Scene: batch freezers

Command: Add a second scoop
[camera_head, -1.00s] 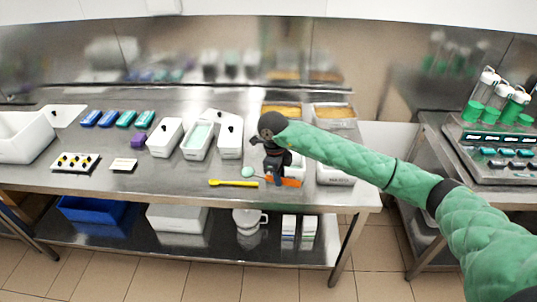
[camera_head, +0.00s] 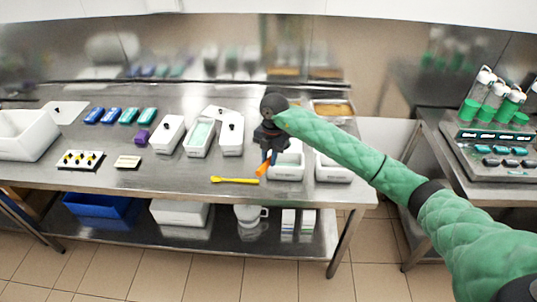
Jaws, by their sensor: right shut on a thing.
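My right gripper (camera_head: 270,153) is over the front right part of the steel table and is shut on an orange tool (camera_head: 263,168). The tool hangs tilted below the fingers; its far end is hidden or too small to make out. A yellow spatula-like tool (camera_head: 235,180) lies on the table just left of and below the gripper. A white tub with pale mint contents (camera_head: 197,149) stands open left of the gripper. A white tub (camera_head: 290,172) stands just right of the gripper, partly behind my arm. My left gripper is not in view.
White tubs with black-knobbed lids (camera_head: 164,141) flank the mint tub. A tub with orange-yellow contents (camera_head: 333,108) is at the back right. Blue and green packs (camera_head: 112,115), a purple block (camera_head: 142,136) and a tray of small pieces (camera_head: 80,160) are on the left.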

